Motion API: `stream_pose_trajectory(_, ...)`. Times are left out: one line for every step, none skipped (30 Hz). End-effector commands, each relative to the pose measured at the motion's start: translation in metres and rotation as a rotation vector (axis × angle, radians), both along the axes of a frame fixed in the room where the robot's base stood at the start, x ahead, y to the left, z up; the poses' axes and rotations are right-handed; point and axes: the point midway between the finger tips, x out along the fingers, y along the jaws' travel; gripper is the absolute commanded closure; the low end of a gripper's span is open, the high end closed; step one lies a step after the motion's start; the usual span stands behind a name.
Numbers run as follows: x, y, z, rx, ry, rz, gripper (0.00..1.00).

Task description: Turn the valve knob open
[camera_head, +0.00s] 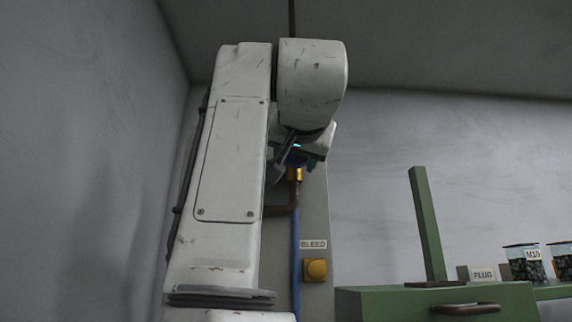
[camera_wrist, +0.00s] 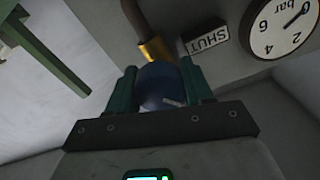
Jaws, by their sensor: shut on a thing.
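The valve knob (camera_wrist: 160,86) is dark blue and round, with a small pale mark on its face. It sits on a brass fitting (camera_wrist: 155,49) in the wrist view. My gripper (camera_wrist: 159,70) is shut on the knob, with one green finger on each side of it. In the head view my gripper (camera_head: 300,156) is at the wall panel, just above the brass fitting (camera_head: 295,174), and mostly hidden by my arm. A SHUT label (camera_wrist: 205,35) is beside the fitting in the wrist view.
A pressure gauge (camera_wrist: 279,27) marked bar is near the label. A yellow BLEED button (camera_head: 316,270) is lower on the panel (camera_head: 315,225). A green machine (camera_head: 437,304) with an upright post (camera_head: 427,225) stands right, with labelled jars (camera_head: 525,262) beyond.

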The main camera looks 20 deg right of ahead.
Motion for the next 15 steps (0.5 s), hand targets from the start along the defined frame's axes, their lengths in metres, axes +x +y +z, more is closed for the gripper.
stream_pose_trajectory(-0.0002, 0.0003, 0.0003, 0.041, -0.014, 0.001, 0.8)
stream_pose_trajectory(-0.0002, 0.0002, 0.0003, 0.068, -0.023, 0.001, 0.8)
stream_pose_trajectory(-0.0002, 0.0002, 0.0003, 0.105, -0.034, 0.001, 0.8)
stream_pose_trajectory(-0.0003, 0.0001, 0.0002, 0.132, -0.043, 0.001, 0.8)
stream_pose_trajectory(-0.0002, 0.0, 0.0001, 0.159, -0.052, 0.001, 0.8)
stream_pose_trajectory(-0.0002, -0.0001, 0.0001, 0.195, -0.064, 0.001, 0.8)
stream_pose_trajectory(-0.0003, -0.0001, 0.0, 0.222, -0.072, 0.001, 0.8)
stream_pose_trajectory(-0.0003, -0.0001, 0.0, 0.248, -0.081, 0.001, 0.8)
stream_pose_trajectory(-0.0003, -0.0002, -0.0001, 0.282, -0.092, 0.001, 0.8)
stream_pose_trajectory(-0.0003, -0.0002, -0.0001, 0.308, -0.1, 0.001, 0.8)
stream_pose_trajectory(-0.0004, -0.0002, -0.0001, 0.332, -0.108, 0.001, 0.8)
stream_pose_trajectory(-0.0003, -0.0001, -0.0001, 0.364, -0.12, 0.0, 0.8)
stream_pose_trajectory(-0.0004, -0.0001, -0.0001, 0.387, -0.127, 0.0, 0.8)
stream_pose_trajectory(-0.0004, -0.0001, -0.0001, 0.41, -0.134, 0.0, 0.8)
stream_pose_trajectory(-0.0004, -0.0001, -0.0001, 0.438, -0.144, 0.0, 0.8)
